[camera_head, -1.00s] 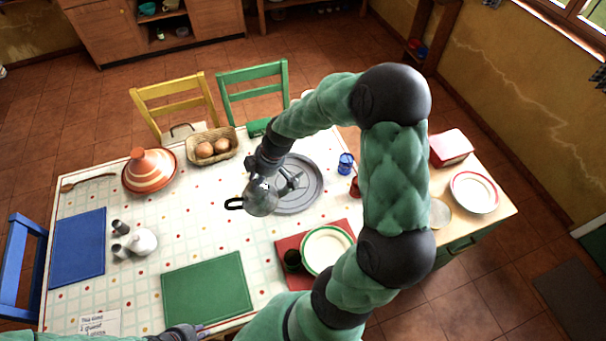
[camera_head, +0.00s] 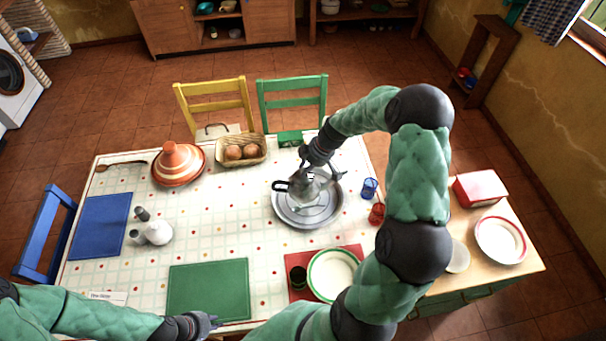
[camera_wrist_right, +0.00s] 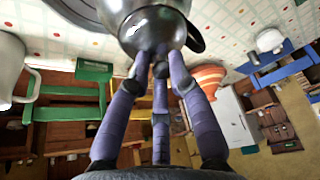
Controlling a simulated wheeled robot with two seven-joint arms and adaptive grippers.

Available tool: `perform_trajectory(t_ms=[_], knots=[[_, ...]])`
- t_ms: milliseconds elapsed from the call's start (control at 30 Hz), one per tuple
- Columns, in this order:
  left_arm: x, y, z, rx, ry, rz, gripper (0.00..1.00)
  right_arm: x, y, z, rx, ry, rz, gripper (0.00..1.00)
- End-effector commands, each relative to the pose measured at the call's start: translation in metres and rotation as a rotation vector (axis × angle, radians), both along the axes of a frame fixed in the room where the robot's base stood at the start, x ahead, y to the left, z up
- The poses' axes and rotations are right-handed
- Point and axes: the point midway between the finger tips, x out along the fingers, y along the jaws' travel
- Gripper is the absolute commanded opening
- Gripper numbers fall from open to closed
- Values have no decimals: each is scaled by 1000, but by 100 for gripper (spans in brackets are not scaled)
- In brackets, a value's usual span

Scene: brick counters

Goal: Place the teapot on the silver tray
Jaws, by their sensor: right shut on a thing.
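The silver teapot (camera_head: 306,187) with a dark handle is over the round silver tray (camera_head: 307,219) in the head view. I cannot tell whether its base touches the tray. My right gripper (camera_head: 312,164) is shut on the teapot from its far side. In the right wrist view, the purple fingers of my right gripper (camera_wrist_right: 160,68) meet the shiny teapot (camera_wrist_right: 150,28), and its dark handle shows to the right. My left gripper (camera_head: 205,321) is low in the head view, near the front edge of the green mat; its finger opening is unclear.
A blue cup (camera_head: 369,188) and a red cup (camera_head: 377,213) stand right of the tray. A plate (camera_head: 333,273) and dark cup (camera_head: 298,277) are in front. A bread basket (camera_head: 241,150) and tagine (camera_head: 178,164) are behind left.

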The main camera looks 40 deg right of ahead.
Motion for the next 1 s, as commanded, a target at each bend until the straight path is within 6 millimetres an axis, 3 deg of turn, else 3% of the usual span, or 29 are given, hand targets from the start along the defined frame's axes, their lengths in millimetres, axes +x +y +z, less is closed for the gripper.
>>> perform_trajectory(t_ms=[400, 767, 1000], knots=[[0, 0, 0, 0, 0, 0, 18, 28, -38, -47, -1, -2, -2, 0], [0, 0, 0, 0, 0, 0, 18, 35, -48, -60, -2, -4, -3, 0], [0, 0, 3, 0, 0, 0, 18, 35, -47, -87, -1, -2, -2, 0]])
